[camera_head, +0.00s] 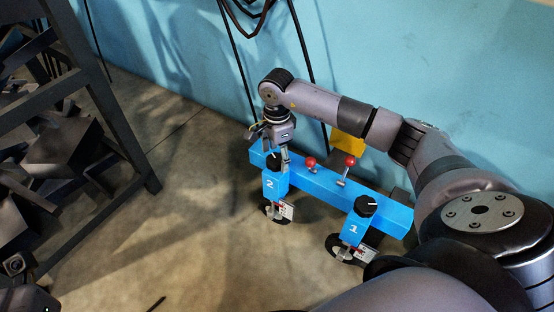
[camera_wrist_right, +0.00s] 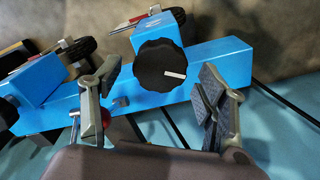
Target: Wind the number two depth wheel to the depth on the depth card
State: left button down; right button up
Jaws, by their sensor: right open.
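The number two unit is a blue block (camera_head: 274,184) marked "2" on a long blue beam (camera_head: 325,182). Its black round knob (camera_head: 273,158) has a white pointer line; it also shows in the right wrist view (camera_wrist_right: 152,68), with the pointer toward the right. Below the block are a dark wheel (camera_head: 270,211) and a small white plate (camera_head: 287,210) with marks too small to read. I cannot make out a readable depth card. My right gripper (camera_wrist_right: 160,78) is open, with one finger on each side of the knob in that view and clear gaps to both. My left gripper is not in view.
A matching unit marked "1" (camera_head: 354,231) has its own black knob (camera_head: 366,206) and wheel. Two red-balled levers (camera_head: 310,162) (camera_head: 349,161) rise from the beam nearby. A yellow object (camera_head: 347,146) sits behind. A dark rack (camera_head: 122,130) stands left; floor between is clear.

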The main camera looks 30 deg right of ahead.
jog(key=shift+f, duration=0.4)
jog(key=c, duration=1.1)
jog(key=shift+c, duration=0.2)
jog(key=shift+r+m, duration=0.1)
jog(key=shift+m, duration=0.2)
